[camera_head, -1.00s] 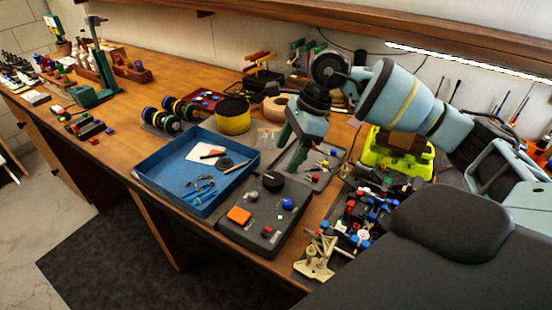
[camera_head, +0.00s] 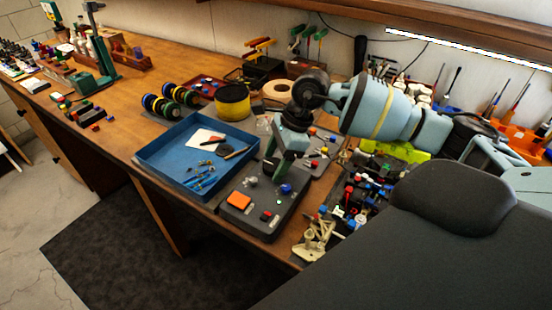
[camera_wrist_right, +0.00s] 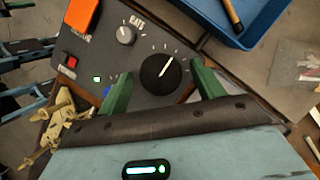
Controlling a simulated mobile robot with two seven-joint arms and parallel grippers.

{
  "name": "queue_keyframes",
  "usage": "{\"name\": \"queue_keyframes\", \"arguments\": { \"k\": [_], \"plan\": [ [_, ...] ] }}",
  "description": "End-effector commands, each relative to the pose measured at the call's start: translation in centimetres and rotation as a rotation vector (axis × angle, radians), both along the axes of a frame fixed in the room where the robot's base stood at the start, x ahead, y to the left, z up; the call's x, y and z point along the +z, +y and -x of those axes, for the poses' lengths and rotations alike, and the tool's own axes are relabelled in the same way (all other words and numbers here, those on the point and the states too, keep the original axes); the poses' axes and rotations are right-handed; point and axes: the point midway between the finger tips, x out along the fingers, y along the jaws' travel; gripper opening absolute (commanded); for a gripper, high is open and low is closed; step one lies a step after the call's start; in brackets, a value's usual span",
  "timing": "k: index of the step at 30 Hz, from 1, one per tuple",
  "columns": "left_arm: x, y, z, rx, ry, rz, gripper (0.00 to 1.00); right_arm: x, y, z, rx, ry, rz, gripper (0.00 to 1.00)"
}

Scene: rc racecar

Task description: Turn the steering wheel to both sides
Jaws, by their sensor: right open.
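A dark grey control box (camera_head: 262,222) lies on the bench. It carries a round black knob (camera_wrist_right: 160,73) with a white pointer line, which looks like the steering control. In the right wrist view the pointer aims up and right. My right gripper (camera_head: 273,176) is over the box, open. In the right wrist view its green fingers (camera_wrist_right: 161,70) stand on either side of the black knob; I cannot tell whether they touch it. The knob is hidden by the gripper in the head view. The box also has an orange button (camera_head: 238,200), a blue knob (camera_head: 286,188) and a red switch (camera_head: 266,216). My left gripper is not in view.
A blue tray (camera_head: 152,159) with small tools sits left of the box. Cream parts (camera_head: 314,240) and colourful small pieces lie to the right. A yellow-green racecar (camera_head: 395,152) stands behind, partly hidden by my right arm. Free wood shows at the bench's left middle.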

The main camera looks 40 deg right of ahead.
Motion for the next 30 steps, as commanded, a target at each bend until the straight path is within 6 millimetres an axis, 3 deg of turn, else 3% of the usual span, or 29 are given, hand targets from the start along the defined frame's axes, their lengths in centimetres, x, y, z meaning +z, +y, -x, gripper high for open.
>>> {"name": "queue_keyframes", "arguments": {
  "k": [8, 19, 30],
  "plan": [
    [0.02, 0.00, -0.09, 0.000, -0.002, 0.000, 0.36, -0.20, 0.05, -0.02, 0.000, 0.000, 0.001, 0.67],
    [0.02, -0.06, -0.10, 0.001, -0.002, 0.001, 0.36, -0.18, 0.03, -0.01, 0.000, 0.000, 0.001, 0.23],
    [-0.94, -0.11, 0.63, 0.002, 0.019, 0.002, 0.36, -0.42, -0.01, -0.09, 0.077, 0.003, 0.001, 0.23]
  ]
}}
